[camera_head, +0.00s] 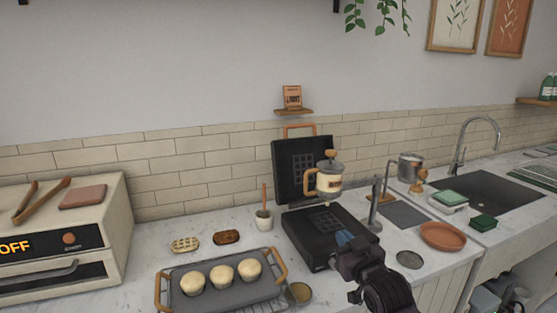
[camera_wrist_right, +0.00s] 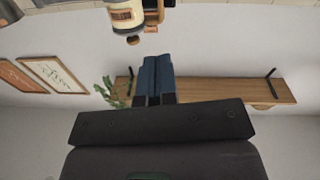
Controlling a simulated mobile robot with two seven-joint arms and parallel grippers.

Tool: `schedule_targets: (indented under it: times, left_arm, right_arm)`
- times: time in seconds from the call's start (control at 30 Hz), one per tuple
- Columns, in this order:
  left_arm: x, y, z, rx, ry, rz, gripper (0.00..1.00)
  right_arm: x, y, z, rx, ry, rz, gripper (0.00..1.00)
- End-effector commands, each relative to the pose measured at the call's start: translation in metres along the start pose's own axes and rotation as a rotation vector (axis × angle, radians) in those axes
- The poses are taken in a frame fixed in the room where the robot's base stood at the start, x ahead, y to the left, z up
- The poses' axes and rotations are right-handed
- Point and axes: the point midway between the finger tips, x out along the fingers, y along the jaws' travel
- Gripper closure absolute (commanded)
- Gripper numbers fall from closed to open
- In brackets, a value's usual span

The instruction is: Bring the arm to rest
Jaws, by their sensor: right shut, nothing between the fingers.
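My right gripper (camera_head: 343,238) is in front of the black waffle iron (camera_head: 300,228) in the head view. Its blue fingers are shut together with nothing between them, and they show closed in the right wrist view (camera_wrist_right: 155,72). A cream press pot (camera_head: 328,182) with a wooden knob appears upright in front of the iron's raised lid, above and apart from the gripper. What it rests on cannot be told. It also shows in the right wrist view (camera_wrist_right: 127,16), beyond the fingertips. My left gripper is not in view.
A tray (camera_head: 172,290) with several buns lies at front, with two waffles (camera_head: 185,245) behind it. An oven (camera_head: 60,240) stands left. A terracotta dish (camera_head: 443,236), a metal pitcher (camera_head: 410,167) and a sink (camera_head: 490,192) are right. A small shelf (camera_head: 294,111) is on the wall.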

Motion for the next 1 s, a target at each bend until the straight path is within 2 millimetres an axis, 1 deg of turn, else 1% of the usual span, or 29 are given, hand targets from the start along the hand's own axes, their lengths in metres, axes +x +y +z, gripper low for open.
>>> schedule_targets:
  times: [0.03,0.17,0.2,0.37,0.4,0.47,0.5,0.57,0.6,0.67,0.7,0.8,0.9,1.0]
  left_arm:
    - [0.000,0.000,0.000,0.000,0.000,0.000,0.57]
    - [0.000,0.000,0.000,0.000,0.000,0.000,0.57]
    - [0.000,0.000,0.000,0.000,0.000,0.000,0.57]
    - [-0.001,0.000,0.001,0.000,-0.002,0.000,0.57]
    - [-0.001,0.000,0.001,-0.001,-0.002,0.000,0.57]
    - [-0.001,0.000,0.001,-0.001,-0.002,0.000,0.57]
    - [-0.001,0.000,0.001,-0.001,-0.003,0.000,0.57]
    - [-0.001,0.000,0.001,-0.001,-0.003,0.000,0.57]
    - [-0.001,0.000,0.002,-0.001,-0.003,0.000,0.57]
    - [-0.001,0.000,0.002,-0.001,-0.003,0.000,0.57]
    - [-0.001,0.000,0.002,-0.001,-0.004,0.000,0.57]
    - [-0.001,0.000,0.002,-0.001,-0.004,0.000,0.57]
    - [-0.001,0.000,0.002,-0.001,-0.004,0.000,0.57]
    - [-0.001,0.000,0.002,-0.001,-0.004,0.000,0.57]
  right_arm:
    - [-0.016,0.002,0.019,0.003,-0.026,0.016,1.00]
    - [-0.059,0.008,0.064,0.004,-0.094,0.057,1.00]
    - [-0.073,0.009,0.077,0.005,-0.117,0.070,1.00]
    - [-0.133,0.011,0.128,0.013,-0.216,0.117,1.00]
    - [-0.149,0.011,0.140,0.016,-0.242,0.128,1.00]
    - [-0.173,0.011,0.158,0.023,-0.284,0.145,1.00]
    - [-0.190,0.011,0.169,0.028,-0.314,0.155,1.00]
    - [-0.216,0.009,0.186,0.036,-0.359,0.171,1.00]
    - [-0.233,0.008,0.197,0.043,-0.391,0.181,1.00]
    - [-0.259,0.006,0.212,0.054,-0.438,0.194,1.00]
    - [-0.275,0.004,0.221,0.063,-0.468,0.202,1.00]
    - [-0.310,-0.002,0.241,0.081,-0.535,0.217,1.00]
    - [-0.336,-0.006,0.255,0.093,-0.583,0.227,1.00]
    - [-0.349,-0.009,0.261,0.099,-0.609,0.231,1.00]
